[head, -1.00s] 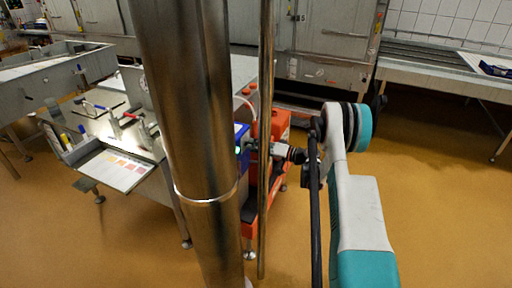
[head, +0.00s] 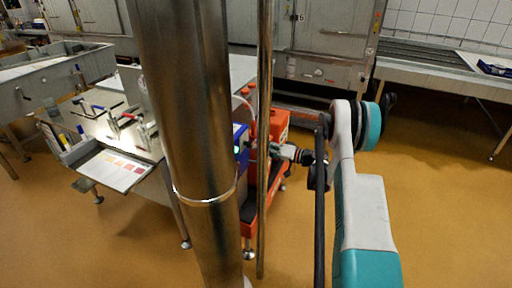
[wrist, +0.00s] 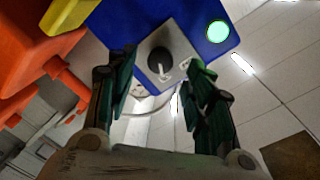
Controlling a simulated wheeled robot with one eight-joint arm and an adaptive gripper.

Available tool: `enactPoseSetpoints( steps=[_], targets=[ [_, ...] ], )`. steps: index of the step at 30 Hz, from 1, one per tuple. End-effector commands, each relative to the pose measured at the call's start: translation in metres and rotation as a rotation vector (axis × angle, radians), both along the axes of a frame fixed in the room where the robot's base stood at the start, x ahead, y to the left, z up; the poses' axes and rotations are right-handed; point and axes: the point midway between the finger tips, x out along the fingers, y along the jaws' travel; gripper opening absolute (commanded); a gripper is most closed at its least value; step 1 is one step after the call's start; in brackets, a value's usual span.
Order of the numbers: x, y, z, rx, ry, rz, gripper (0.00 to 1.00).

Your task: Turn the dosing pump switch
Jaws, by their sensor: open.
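The dosing pump switch (wrist: 160,62) is a dark round knob with a pale pointer, set on a light square plate on a blue box (wrist: 185,25). A lit green button (wrist: 218,31) sits to its right in the wrist view. My gripper (wrist: 163,72) is open, its two fingers either side of the plate in the picture, with the knob between them. I cannot tell whether a finger touches the plate. In the head view the blue box (head: 240,142) with its green light is partly behind a column, and my gripper (head: 262,150) reaches it from the right.
An orange-red unit (head: 278,125) stands under and behind the blue box. A metal table (head: 130,140) with tools and a colour chart (head: 116,170) is at left. Steel cabinets (head: 325,50) line the back. The floor at right (head: 450,200) is clear.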

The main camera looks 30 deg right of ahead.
Motion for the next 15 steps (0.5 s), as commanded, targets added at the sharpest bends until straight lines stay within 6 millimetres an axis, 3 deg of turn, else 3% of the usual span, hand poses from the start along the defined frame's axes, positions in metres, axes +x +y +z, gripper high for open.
enactPoseSetpoints(
  steps=[7, 15],
  targets=[
    [-0.042, -0.031, 0.003, 0.000, 0.001, -0.003, 0.48],
    [-0.066, -0.048, 0.005, 0.000, 0.000, -0.001, 0.48]
  ],
)
